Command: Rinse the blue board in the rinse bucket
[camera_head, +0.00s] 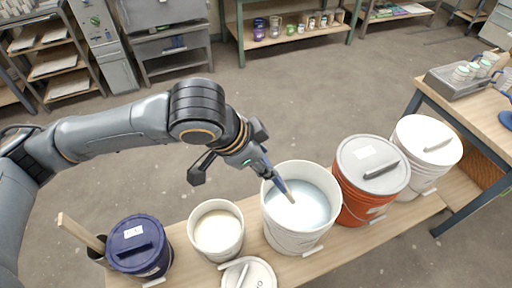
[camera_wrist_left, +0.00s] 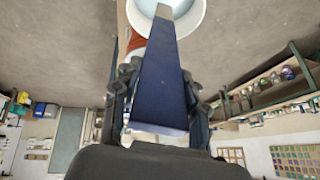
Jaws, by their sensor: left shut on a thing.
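My left gripper (camera_head: 262,163) is shut on the blue board (camera_head: 278,182), which slants down over the rinse bucket (camera_head: 281,239). The bucket is large and white and holds pale bluish water (camera_head: 309,207). The board's lower tip lies inside the bucket's rim in the picture; whether it touches the water I cannot tell. In the left wrist view the board (camera_wrist_left: 160,80) runs from between the fingers of the gripper (camera_wrist_left: 160,92) toward the bucket (camera_wrist_left: 193,16) at the top. My right gripper is not in view.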

